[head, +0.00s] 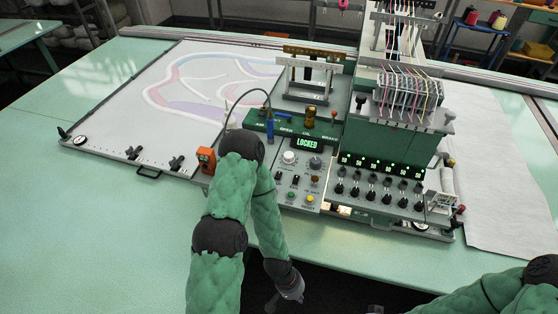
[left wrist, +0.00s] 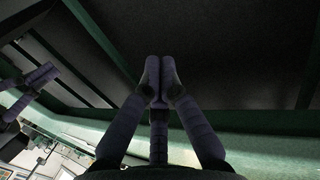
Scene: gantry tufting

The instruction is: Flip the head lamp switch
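The control panel (head: 300,172) stands on the table with knobs, small black toggle switches (head: 296,180) and coloured buttons. The tufting head (head: 395,140) to its right carries rows of black controls (head: 372,190) under green readouts. The labels are too small to read, so I cannot tell which control is the head lamp switch. My left gripper (head: 276,303) hangs low at the front, below the panel and apart from it. In the left wrist view its fingers (left wrist: 158,72) meet with nothing visible between them. My right gripper (left wrist: 38,77) seems to show at that view's left edge, its opening unclear.
A green display reads LOCKED (head: 307,143). An orange box (head: 206,160) sits left of the panel. The cloth frame (head: 150,110) lies left, white fabric (head: 500,170) right. The green tabletop (head: 110,210) is clear at front left. Its front edge lies above my left gripper.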

